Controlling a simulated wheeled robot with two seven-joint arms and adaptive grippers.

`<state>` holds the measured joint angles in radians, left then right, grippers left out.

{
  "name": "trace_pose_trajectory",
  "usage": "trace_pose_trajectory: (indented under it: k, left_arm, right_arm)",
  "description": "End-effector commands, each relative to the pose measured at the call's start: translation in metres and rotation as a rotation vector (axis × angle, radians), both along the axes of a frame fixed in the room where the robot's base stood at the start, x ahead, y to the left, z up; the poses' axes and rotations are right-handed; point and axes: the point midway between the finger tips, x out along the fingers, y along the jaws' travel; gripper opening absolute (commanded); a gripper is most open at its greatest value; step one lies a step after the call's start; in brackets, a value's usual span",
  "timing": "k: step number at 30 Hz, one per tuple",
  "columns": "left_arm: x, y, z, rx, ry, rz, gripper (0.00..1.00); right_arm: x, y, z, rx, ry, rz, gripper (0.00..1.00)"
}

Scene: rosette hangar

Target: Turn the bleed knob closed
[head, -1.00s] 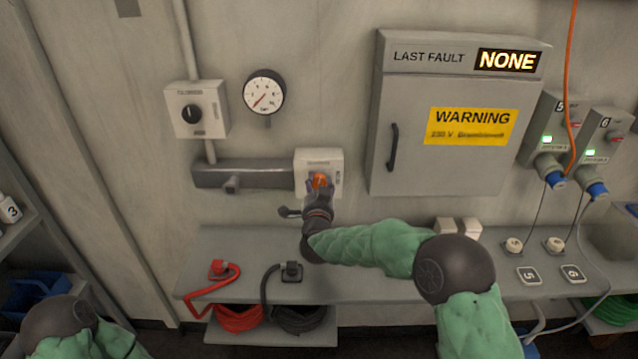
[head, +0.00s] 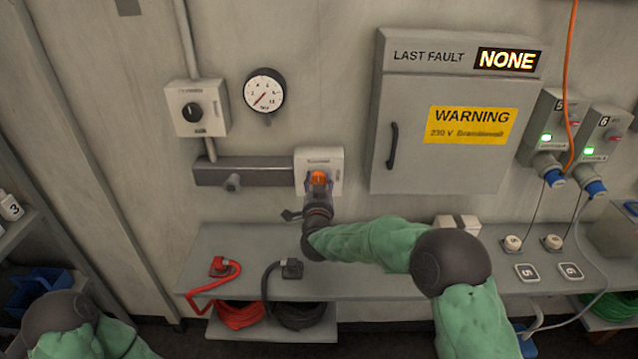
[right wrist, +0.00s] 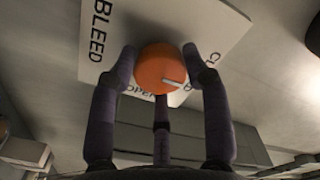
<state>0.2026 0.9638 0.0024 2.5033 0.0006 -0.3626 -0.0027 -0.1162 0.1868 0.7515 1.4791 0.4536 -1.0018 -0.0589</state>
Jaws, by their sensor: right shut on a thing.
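The orange bleed knob (head: 318,177) sits on a pale square plate (head: 334,159) on the wall. In the right wrist view the knob (right wrist: 161,69) shows a white pointer mark toward its lower right, and the plate (right wrist: 220,20) reads "BLEED". My right gripper (head: 318,187) is at the knob, with its dark fingers (right wrist: 160,75) shut around it. The other plate lettering is partly hidden by the knob and fingers. My left arm shows at the lower left of the head view, but its gripper is out of view.
A gauge (head: 264,91) and a black-knobbed switch box (head: 197,108) are on the wall to the left. A grey cabinet (head: 440,160) stands right of the plate. Below is a shelf (head: 235,247) with red and black cable plugs.

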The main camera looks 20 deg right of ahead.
Motion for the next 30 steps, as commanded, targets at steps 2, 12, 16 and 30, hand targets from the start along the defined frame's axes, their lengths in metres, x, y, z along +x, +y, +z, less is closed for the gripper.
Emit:
trace_pose_trajectory:
  k: [2,12,16,30]
  left_arm:
    - [0.0,0.0,0.0,0.0,0.0,0.0,0.4]
    - [0.0,0.0,0.0,0.0,0.0,0.0,0.4]
    - [0.0,0.0,0.0,0.0,0.0,0.0,0.4]
    - [0.0,0.0,0.0,0.0,0.0,0.0,0.4]
  right_arm:
    - [-0.001,0.004,-0.006,-0.002,0.012,0.009,0.62]
    - [0.0,0.001,-0.003,-0.001,0.005,0.003,0.72]
    - [-0.005,0.003,-0.002,0.0,0.004,0.003,0.72]
    - [-0.084,0.027,-0.002,-0.001,0.005,0.007,0.72]
